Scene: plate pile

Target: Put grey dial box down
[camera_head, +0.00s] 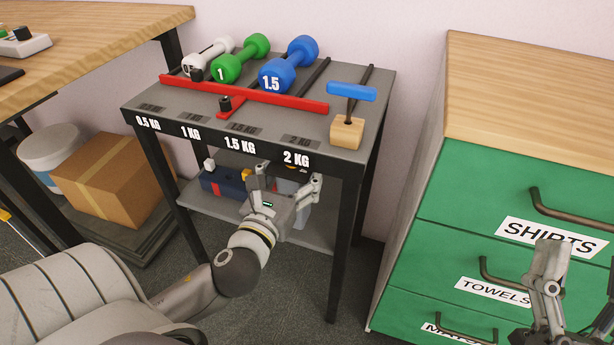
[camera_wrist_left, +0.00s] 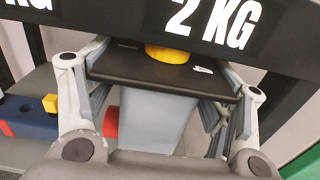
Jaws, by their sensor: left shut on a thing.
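The grey dial box (camera_wrist_left: 155,118) has a black top with a yellow dial and a red part at its side. In the left wrist view it is between the fingers of my left gripper (camera_wrist_left: 160,100), which is shut on it. In the head view my left gripper (camera_head: 287,190) is under the front edge of the weight stand, above the lower shelf (camera_head: 317,238). It mostly hides the box there. I cannot tell whether the box touches the shelf. My right gripper (camera_head: 550,262) is at the lower right before the green drawers; its opening is unclear.
A dark blue box (camera_head: 224,183) with red and yellow parts sits on the lower shelf, left of my gripper. The stand top (camera_head: 300,122) holds dumbbells, a red bar and a blue-handled wooden block. Stand legs and the green drawer unit (camera_head: 480,190) bound the space.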

